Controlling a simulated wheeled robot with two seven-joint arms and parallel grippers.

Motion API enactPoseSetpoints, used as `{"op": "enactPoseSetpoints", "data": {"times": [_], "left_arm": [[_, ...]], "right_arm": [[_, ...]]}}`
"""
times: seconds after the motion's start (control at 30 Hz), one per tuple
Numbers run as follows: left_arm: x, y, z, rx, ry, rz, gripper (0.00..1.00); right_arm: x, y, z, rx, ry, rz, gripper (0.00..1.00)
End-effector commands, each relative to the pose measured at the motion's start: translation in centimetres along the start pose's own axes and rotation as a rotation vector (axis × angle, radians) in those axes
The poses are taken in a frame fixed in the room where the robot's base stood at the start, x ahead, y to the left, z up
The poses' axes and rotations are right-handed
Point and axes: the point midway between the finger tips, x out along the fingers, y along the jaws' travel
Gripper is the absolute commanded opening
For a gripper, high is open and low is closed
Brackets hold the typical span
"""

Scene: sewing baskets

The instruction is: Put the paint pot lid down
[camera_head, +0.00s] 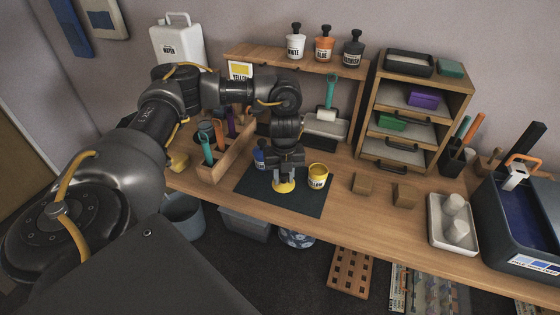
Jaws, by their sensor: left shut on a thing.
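My left gripper (284,179) points down over the dark mat (312,204) on the bench. It is shut on the yellow paint pot lid (284,188), which is at its fingertips. The lid is low over the mat; I cannot tell whether it touches. A blue pot (260,159) stands behind and left of the gripper, partly hidden. My right gripper is not in view.
A wooden tool caddy (226,159) stands left of the mat. Two small wooden blocks (362,184) lie to its right, then a white tray (452,226) and a dark blue tub (512,228). A drawer unit (412,112) and a shelf (262,55) with pots stand behind. The mat's front is clear.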

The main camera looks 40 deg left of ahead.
Motion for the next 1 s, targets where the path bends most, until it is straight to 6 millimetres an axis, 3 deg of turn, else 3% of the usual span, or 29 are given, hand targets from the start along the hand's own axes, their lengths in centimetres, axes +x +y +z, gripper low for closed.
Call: {"op": "enactPoseSetpoints", "data": {"times": [0.1,0.37,0.67,1.0], "left_arm": [[1.2,0.5,0.8,-0.002,0.0,0.0,0.08],[1.8,0.7,1.3,-0.001,0.0,0.0,0.08],[5.2,1.0,1.8,0.0,0.0,0.002,0.08],[5.7,1.0,1.8,0.0,0.0,0.0,0.08]], "right_arm": [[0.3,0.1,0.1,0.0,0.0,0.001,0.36],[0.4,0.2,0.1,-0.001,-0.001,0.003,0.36],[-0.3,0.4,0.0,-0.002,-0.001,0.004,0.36],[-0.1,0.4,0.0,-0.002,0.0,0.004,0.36]]}}
